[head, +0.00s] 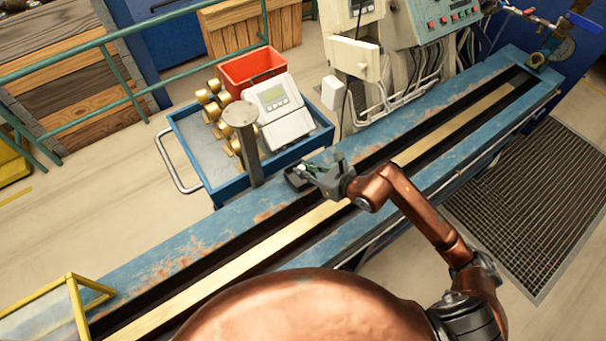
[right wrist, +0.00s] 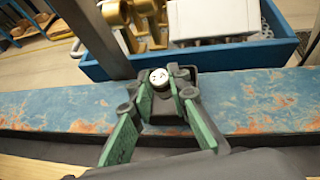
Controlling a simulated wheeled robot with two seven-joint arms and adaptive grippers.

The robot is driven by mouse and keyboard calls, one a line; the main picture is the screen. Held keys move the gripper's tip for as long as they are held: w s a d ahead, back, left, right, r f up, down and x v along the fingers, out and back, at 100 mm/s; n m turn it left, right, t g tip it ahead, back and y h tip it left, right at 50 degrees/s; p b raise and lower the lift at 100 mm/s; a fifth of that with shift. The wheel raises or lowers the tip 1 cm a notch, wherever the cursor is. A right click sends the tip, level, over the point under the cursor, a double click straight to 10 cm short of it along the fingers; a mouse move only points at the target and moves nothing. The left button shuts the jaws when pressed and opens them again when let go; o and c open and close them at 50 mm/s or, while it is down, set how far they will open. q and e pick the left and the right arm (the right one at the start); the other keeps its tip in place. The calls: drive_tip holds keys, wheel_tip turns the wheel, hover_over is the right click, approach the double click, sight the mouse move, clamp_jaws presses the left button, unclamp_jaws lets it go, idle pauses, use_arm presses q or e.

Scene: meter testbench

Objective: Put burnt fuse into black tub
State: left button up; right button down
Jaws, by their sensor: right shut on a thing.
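My right gripper (head: 310,170) is over the blue bench and shut on the burnt fuse, a small part with a pale round end (right wrist: 160,76). In the right wrist view the green-padded fingers (right wrist: 165,88) close around it at their tips. Most of the fuse is hidden between the fingers. The small black tub (head: 292,180) stands on the bench rail just beyond the fingertips. In the right wrist view its dark wall (right wrist: 188,72) shows behind and under the fingertips. I cannot tell whether the fuse is above the rim or inside it. My left gripper is not in view.
A metal post (head: 247,145) stands close to the left of the tub. Behind is a blue trolley (head: 203,178) with brass fittings (head: 214,103), a red bin (head: 262,62) and a white meter device (head: 278,108). The worn blue bench (head: 160,262) is clear to the left.

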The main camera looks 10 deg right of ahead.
drive_tip(key=shift+w+a+f, duration=0.1)
drive_tip(key=shift+w+f, duration=0.35)
drive_tip(key=f, duration=0.3)
drive_tip(key=shift+w+f, duration=0.25)
drive_tip(key=shift+f, duration=0.15)
drive_tip(key=shift+f, duration=0.15)
drive_tip(key=c, duration=2.1)
unclamp_jaws()
drive_tip(key=shift+r, duration=0.2)
drive_tip(key=v, duration=1.2)
